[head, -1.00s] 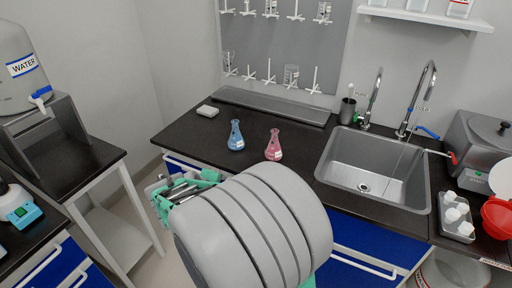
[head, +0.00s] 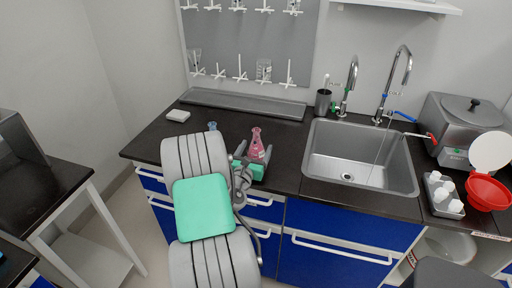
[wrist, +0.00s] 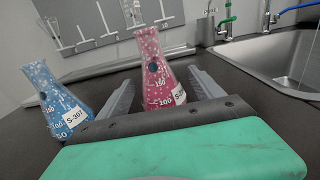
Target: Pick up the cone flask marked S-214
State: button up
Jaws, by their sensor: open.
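A cone flask with pink liquid (head: 256,141) stands upright on the black counter. In the wrist view the pink flask (wrist: 157,72) is between the two fingers, and its label starts with "S-", the rest partly hidden. My gripper (wrist: 162,78) is open, with one finger on each side of the pink flask; I cannot tell whether either touches it. A cone flask with blue liquid (wrist: 56,97) stands to the left, with a label that seems to read S-307. In the head view only the top of the blue flask (head: 212,126) shows above my arm.
A metal sink (head: 360,158) with two taps is to the right. A drying rack (head: 250,50) with pegs and a metal trough (head: 243,104) are behind. A white block (head: 178,115) lies at the back left. A tray of white bottles (head: 443,195) is at the far right.

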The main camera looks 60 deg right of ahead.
jog(key=shift+a, duration=0.1)
jog(key=c, duration=1.5)
jog(key=shift+r, duration=0.1)
jog(key=shift+c, duration=0.6)
jog(key=shift+r, duration=0.1)
